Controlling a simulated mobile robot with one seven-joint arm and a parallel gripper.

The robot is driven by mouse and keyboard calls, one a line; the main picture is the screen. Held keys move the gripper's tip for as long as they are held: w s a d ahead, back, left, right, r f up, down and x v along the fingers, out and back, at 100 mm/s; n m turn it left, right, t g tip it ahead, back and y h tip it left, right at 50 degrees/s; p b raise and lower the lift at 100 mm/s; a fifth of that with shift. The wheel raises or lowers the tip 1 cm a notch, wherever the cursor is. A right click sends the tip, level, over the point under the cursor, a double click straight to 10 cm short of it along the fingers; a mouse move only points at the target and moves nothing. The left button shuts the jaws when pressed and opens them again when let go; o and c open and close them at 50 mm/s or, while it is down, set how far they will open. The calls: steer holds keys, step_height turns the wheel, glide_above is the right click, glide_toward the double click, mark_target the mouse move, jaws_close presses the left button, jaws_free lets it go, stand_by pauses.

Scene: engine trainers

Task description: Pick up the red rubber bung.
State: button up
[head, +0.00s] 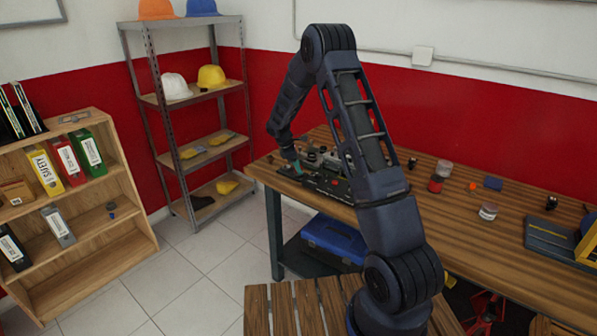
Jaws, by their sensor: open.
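A small orange-red piece (473,186) lies on the wooden workbench (530,265), right of my arm. It may be the red rubber bung, but it is too small to be sure. A larger dark red, jar-like thing (436,184) stands to its left. My gripper (299,170) is at the left part of the bench, low beside a dark engine trainer board (328,184), well left of both red things. It is open. My arm hides part of the board and the bench behind it.
A clear jar (445,168), a blue block (493,184) and another jar (488,211) stand near the red things. A dark blue and yellow unit (555,240) is at the bench's right. Bare bench top lies in front of the jars. Shelves (200,100) stand left.

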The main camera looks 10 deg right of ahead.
steer(key=c, duration=1.1)
